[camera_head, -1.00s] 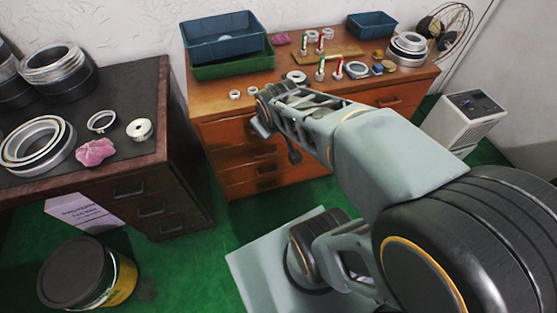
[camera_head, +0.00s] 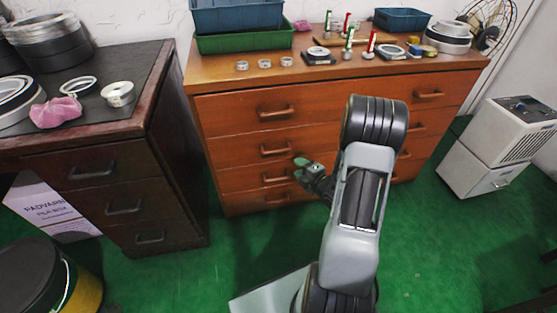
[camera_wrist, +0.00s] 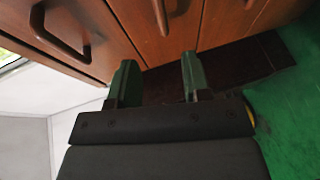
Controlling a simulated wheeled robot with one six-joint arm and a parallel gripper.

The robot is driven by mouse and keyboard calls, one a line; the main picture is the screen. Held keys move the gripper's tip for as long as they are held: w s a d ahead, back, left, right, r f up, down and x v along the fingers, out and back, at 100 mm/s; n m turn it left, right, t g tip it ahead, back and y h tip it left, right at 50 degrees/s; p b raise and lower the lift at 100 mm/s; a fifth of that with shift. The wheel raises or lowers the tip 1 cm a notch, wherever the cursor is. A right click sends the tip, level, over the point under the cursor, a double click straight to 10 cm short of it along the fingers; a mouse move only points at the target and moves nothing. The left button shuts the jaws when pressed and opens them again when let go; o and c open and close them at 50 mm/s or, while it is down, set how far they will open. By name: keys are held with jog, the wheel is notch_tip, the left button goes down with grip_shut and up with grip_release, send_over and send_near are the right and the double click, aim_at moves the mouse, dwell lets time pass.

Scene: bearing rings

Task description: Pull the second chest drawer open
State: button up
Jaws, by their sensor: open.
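In the wrist view my open gripper (camera_wrist: 158,76) has two green fingers spread. Beyond them are the chest's drawer fronts (camera_wrist: 110,35), sideways, with a handle (camera_wrist: 160,16) past the gap. I cannot tell which drawer that handle belongs to.
A dark desk (camera_head: 165,120) with its own drawers stands left of the chest. Rings, a green tray (camera_head: 240,42) and blue bins are on the chest top. A white appliance (camera_head: 500,140) is at right. Green floor (camera_head: 240,240) is clear before the chest.

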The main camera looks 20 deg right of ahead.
aim_at(278, 152)
jog(key=b+x, duration=0.3)
jog(key=x, duration=1)
jog(key=shift+w+a+f, duration=0.1)
jog(key=shift+w+a, duration=0.05)
jog(key=shift+w, duration=0.1)
jog(key=shift+c, duration=0.2)
grip_shut()
